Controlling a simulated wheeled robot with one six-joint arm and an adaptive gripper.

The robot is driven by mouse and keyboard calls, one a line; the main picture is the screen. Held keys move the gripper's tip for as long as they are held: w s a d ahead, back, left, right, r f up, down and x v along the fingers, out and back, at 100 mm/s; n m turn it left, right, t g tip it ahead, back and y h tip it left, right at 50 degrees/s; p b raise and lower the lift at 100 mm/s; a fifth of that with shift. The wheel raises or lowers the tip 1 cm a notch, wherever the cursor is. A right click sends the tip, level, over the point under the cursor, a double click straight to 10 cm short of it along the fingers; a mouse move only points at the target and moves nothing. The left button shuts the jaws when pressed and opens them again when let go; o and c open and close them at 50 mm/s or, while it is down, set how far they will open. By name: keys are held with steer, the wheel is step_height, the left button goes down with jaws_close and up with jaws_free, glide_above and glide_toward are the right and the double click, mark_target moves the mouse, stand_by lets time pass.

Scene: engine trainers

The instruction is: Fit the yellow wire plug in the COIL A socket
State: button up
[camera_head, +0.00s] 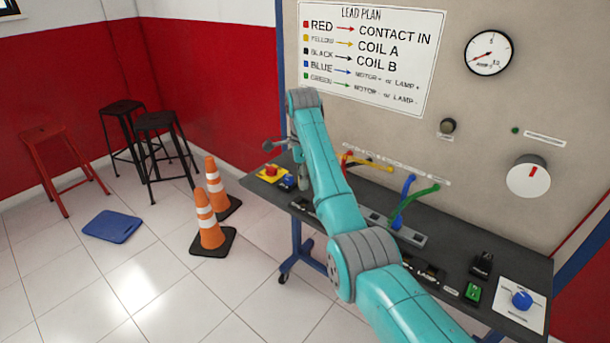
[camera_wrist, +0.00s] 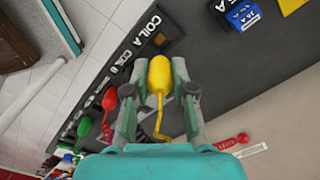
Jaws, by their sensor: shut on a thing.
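In the wrist view my gripper (camera_wrist: 160,80) is shut on the yellow wire plug (camera_wrist: 159,72), whose rounded body sticks out past the fingertips. Its yellow wire (camera_wrist: 160,120) runs back between the fingers. The COIL A label (camera_wrist: 145,31) is on a dark socket strip (camera_wrist: 125,55), just beyond and left of the plug. The plug appears beside the strip's edge; I cannot tell its height above it. In the head view my arm hides most of the gripper and the plug; the yellow wire (camera_head: 375,164) shows at the panel.
A red plug (camera_wrist: 108,100) and a green plug (camera_wrist: 84,125) stand along the strip. A blue block (camera_wrist: 243,16) lies at the upper right. The bench (camera_head: 460,232) also carries a red stop button (camera_head: 271,170) and a blue knob (camera_head: 521,299). Traffic cones (camera_head: 208,228) stand on the floor.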

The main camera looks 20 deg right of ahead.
steer(key=shift+f, duration=2.25)
steer(key=shift+s+f, duration=0.1)
steer(key=shift+f, duration=0.75)
steer(key=o, duration=0.7)
steer(key=shift+d+r, duration=0.1)
steer(key=shift+r, duration=2.65)
steer(key=o, duration=0.5)
